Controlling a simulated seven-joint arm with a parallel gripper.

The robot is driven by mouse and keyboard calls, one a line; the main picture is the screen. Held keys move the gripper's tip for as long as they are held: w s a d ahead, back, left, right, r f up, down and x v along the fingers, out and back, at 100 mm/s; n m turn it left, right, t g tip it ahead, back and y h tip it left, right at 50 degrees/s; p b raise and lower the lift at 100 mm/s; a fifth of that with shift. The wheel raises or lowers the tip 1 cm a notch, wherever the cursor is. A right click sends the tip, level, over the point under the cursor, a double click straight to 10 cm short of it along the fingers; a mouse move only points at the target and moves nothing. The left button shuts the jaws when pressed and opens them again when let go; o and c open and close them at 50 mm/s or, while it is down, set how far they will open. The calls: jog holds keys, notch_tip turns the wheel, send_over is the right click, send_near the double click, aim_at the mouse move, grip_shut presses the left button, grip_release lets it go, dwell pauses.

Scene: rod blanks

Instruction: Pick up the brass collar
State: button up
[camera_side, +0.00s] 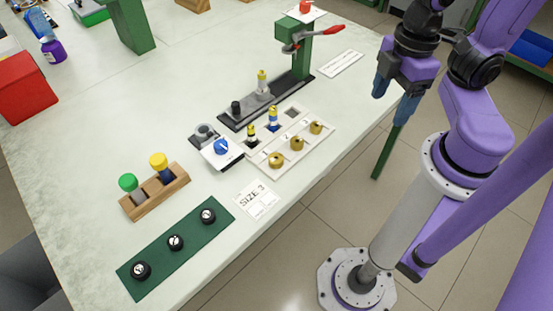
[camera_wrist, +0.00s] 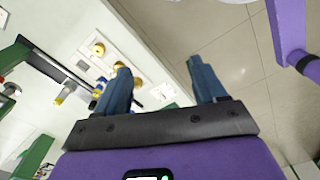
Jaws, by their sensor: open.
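Three brass collars sit in a row on a white tray (camera_side: 322,141) marked with numbers: a near one (camera_side: 276,160), a middle one (camera_side: 297,143) and a far one (camera_side: 316,127). The near one looks slightly larger. Brass collars also show in the wrist view, one at the upper left (camera_wrist: 98,48), others partly behind a finger. My gripper (camera_side: 392,98) is open and empty, raised off the table's right edge, well to the right of the tray.
A card reading SIZE 3 (camera_side: 257,199) lies by the tray. A green press with a red handle (camera_side: 302,55) stands behind. A blue-knobbed device (camera_side: 221,148), a wooden rack (camera_side: 155,191) and a green mat with black knobs (camera_side: 190,226) lie left.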

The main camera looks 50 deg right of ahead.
jog(key=n, duration=0.7)
send_over(277, 157)
notch_tip(277, 157, down, 6)
jog(key=f, duration=0.7)
jog(key=w+f, duration=0.1)
jog(key=f, duration=0.3)
jog(key=shift+d+f, duration=0.25)
jog(key=shift+d, duration=0.1)
jog(key=shift+s+a+f, duration=0.1)
jog(key=shift+s+f, duration=0.05)
jog(key=shift+f, duration=0.75)
jog(key=shift+s+a+f, duration=0.15)
jog(key=shift+f, duration=0.75)
jog(key=shift+s+a+f, duration=0.1)
jog(key=shift+s+f, duration=0.05)
jog(key=shift+f, duration=0.75)
jog(key=c, duration=1.1)
